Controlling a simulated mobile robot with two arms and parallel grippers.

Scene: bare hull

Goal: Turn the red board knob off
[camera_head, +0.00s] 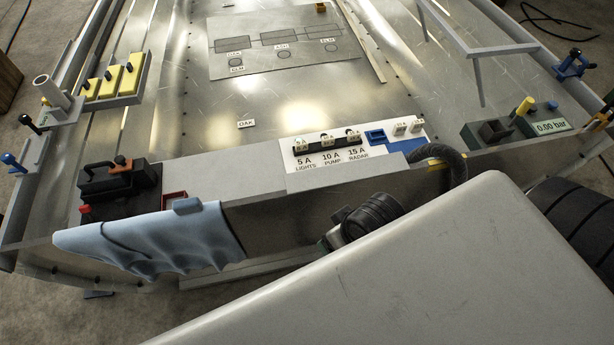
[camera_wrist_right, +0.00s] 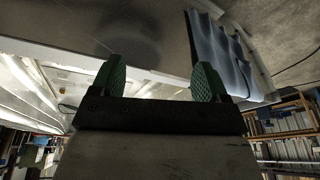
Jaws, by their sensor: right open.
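A black box (camera_head: 120,190) sits at the left end of the grey bench in the head view. A small red knob (camera_head: 86,212) is on its near left corner. An orange-brown knob or lever (camera_head: 122,161) stands on top of it; I cannot tell which one is the board knob. My right gripper (camera_wrist_right: 160,82) is open and empty in the right wrist view, its green fingers apart below a grey panel. My left gripper is not in view.
A blue cloth (camera_head: 150,240) hangs over the bench front beside the box and shows in the wrist view (camera_wrist_right: 222,55). A white fuse panel (camera_head: 300,160), a black hose (camera_head: 453,160) and a gauge box (camera_head: 550,126) stand right. Yellow blocks (camera_head: 131,75) stand back left. The metal floor behind is largely clear.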

